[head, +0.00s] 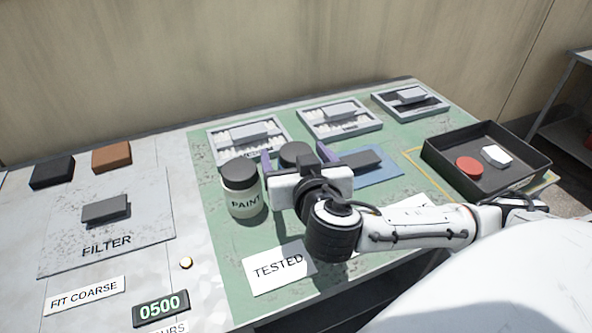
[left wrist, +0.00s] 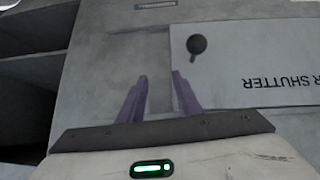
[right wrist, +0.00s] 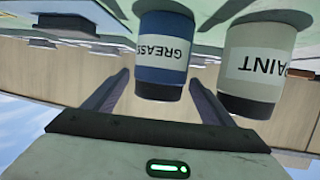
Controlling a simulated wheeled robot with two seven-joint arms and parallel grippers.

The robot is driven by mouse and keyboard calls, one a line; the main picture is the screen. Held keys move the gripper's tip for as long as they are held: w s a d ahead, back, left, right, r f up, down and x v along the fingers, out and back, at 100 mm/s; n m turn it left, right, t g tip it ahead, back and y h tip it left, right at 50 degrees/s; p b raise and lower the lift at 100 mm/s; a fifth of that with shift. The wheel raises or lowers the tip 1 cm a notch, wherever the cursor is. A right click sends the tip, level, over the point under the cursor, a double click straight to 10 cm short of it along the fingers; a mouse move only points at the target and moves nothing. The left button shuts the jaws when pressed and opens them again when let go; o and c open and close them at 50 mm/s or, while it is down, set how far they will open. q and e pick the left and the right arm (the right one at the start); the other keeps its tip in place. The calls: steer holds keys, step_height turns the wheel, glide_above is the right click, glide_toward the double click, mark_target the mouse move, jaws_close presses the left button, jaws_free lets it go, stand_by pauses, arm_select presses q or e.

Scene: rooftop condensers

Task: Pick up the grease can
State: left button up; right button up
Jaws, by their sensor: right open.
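The grease can is blue with a white GREASE label and a dark lid. It shows upside down in the right wrist view (right wrist: 163,62), between the two fingers of my right gripper (right wrist: 160,80). In the head view its dark lid (head: 294,152) shows between the purple fingers of the right gripper (head: 295,156), and its body is hidden behind the gripper. The right gripper is open, with no visible grip on the can. My left gripper (left wrist: 160,77) is open and empty in the left wrist view, away from the can.
A paint can (head: 242,192) stands just left of the right gripper. Several grey trays, including one at back right (head: 378,116), line the rear. A blue mat (head: 385,175) and a black bin (head: 510,186) are right. A TESTED card (head: 262,275) lies in front.

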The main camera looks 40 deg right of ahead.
steer(key=x, duration=0.3)
steer(key=shift+w+d, duration=0.2)
steer(key=shift+d, duration=0.05)
steer(key=c, duration=1.4)
